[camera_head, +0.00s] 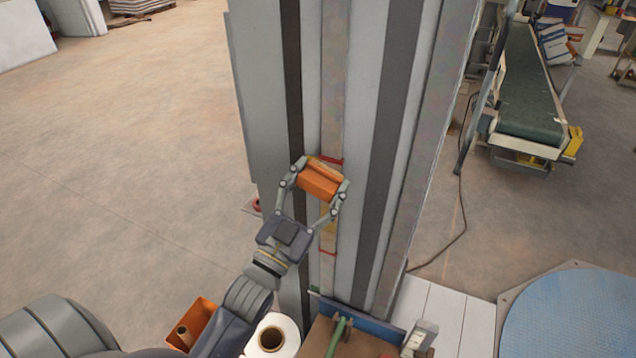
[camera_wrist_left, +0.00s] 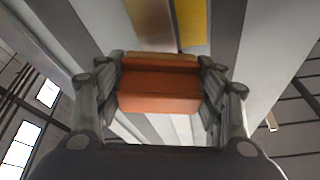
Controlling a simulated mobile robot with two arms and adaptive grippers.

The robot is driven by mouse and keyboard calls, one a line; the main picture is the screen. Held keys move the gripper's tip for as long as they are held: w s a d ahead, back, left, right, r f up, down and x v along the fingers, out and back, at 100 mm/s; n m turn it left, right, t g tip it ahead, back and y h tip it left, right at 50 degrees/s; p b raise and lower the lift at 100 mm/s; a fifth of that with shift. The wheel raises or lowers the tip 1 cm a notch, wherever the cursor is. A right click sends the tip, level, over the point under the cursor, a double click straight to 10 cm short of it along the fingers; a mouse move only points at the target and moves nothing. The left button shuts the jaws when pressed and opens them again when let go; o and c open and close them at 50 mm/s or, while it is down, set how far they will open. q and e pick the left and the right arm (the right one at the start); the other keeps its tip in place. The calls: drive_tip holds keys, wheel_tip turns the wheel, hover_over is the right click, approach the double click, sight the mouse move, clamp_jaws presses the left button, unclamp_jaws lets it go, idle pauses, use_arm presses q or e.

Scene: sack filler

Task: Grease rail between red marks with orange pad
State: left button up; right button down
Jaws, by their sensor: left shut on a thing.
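The orange pad (camera_head: 320,181) is held between the two fingers of my left gripper (camera_head: 318,188). In the left wrist view the pad (camera_wrist_left: 160,90) fills the space between the fingers of the left gripper (camera_wrist_left: 160,92). The pad is at the face of the upright rail (camera_head: 332,80), just below the upper red mark (camera_head: 330,160). Whether it touches the rail is hard to tell. The lower red mark (camera_head: 328,253) shows below the gripper. A yellowish strip of the rail (camera_head: 328,238) shows between the marks. My right gripper is not in view.
A white roll (camera_head: 287,338), an orange bin (camera_head: 191,318) and a brown-topped surface with a green-handled tool (camera_head: 338,332) stand at the column's foot. A conveyor (camera_head: 530,90) is at the back right. A blue round plate (camera_head: 568,312) lies right. The left floor is clear.

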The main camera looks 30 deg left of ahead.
use_arm(q)
drive_tip(key=shift+w, duration=1)
drive_tip(key=shift+f, duration=0.1)
drive_tip(key=shift+f+b, duration=2)
drive_tip(key=shift+f, duration=0.8)
drive_tip(key=b, duration=0.7)
hover_over(328, 247)
drive_tip(key=s, duration=0.3)
drive_tip(key=shift+f, duration=5.35)
drive_tip(key=shift+s+f+b, duration=0.2)
drive_tip(key=shift+f+b, duration=3.4)
drive_tip(key=shift+f, duration=1.7)
wheel_tip(328, 247, up, 14)
drive_tip(key=p, duration=1.3)
drive_tip(key=shift+p, duration=0.35)
